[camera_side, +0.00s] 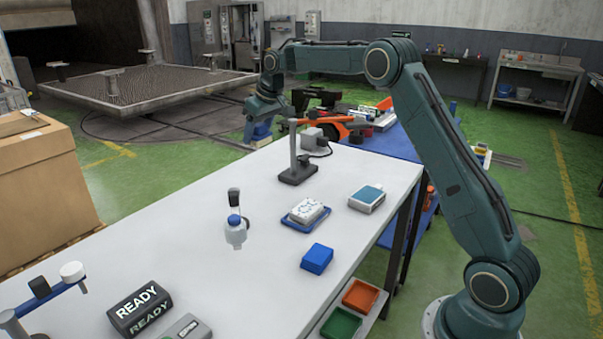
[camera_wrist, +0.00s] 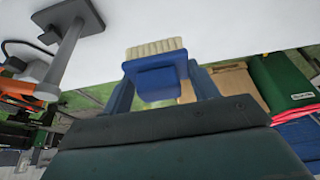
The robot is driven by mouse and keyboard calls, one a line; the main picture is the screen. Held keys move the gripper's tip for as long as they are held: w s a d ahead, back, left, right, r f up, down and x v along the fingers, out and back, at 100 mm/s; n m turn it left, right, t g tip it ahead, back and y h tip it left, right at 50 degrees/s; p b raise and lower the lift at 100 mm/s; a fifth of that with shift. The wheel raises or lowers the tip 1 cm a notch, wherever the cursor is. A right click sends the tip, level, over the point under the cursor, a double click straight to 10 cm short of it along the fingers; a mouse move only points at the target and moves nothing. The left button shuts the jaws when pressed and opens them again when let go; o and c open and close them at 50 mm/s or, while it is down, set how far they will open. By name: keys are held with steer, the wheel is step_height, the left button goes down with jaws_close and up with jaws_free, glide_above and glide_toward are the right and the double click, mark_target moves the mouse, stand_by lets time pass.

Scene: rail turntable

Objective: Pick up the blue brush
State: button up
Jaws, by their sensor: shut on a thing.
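The blue brush (camera_wrist: 157,80) has a blue body and cream bristles that face the top of the wrist view. My gripper (camera_wrist: 160,88) is shut on its blue body, with one blue finger on each side. In the side view my gripper (camera_side: 257,130) hangs at the far left edge of the white table, raised on the outstretched arm.
The white table (camera_side: 200,215) carries a grey stand (camera_side: 298,172), a bottle (camera_side: 236,233), a white block on a blue tray (camera_side: 292,224), a teal-topped box (camera_side: 367,198), a blue block (camera_side: 317,258) and a READY sign (camera_side: 139,308). A red bin (camera_side: 360,296) and green bin (camera_side: 341,324) sit lower, beside it.

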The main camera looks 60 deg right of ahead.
steer(key=shift+r, duration=0.35)
steer(key=o, duration=0.4)
steer(key=c, duration=0.3)
